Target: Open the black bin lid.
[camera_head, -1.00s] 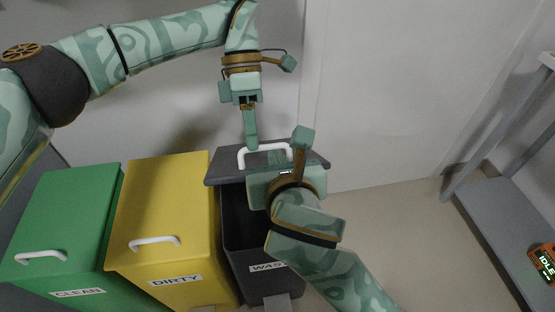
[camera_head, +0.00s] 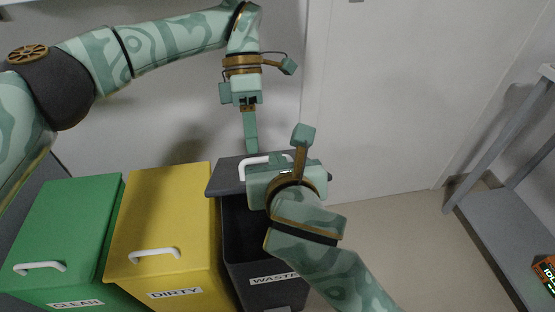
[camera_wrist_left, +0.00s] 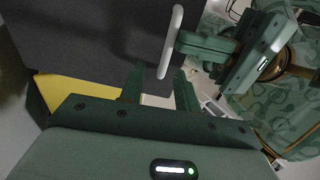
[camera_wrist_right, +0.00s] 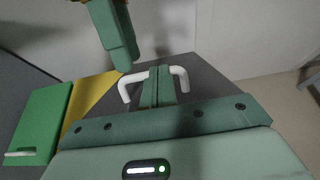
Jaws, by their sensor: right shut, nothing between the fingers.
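The black bin (camera_head: 262,262), labelled WASTE, has its lid (camera_head: 228,177) raised at the back, and its dark inside shows below. The lid's white handle (camera_head: 252,163) is partly hidden by my right gripper. In the right wrist view my right gripper (camera_wrist_right: 158,85) is shut, its fingers together between the legs of the handle (camera_wrist_right: 181,78), holding nothing. In the left wrist view the lid (camera_wrist_left: 95,45) fills the upper left, and the handle (camera_wrist_left: 172,40) shows beside the right gripper's fingers. My left gripper (camera_wrist_left: 158,88) is open and empty, close to the lid and handle.
A yellow bin (camera_head: 160,220) labelled DIRTY and a green bin (camera_head: 65,230) labelled CLEAN stand left, lids shut. A wall is behind. A grey shelf rack (camera_head: 490,225) with an orange device (camera_head: 546,272) stands right. The floor between is clear.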

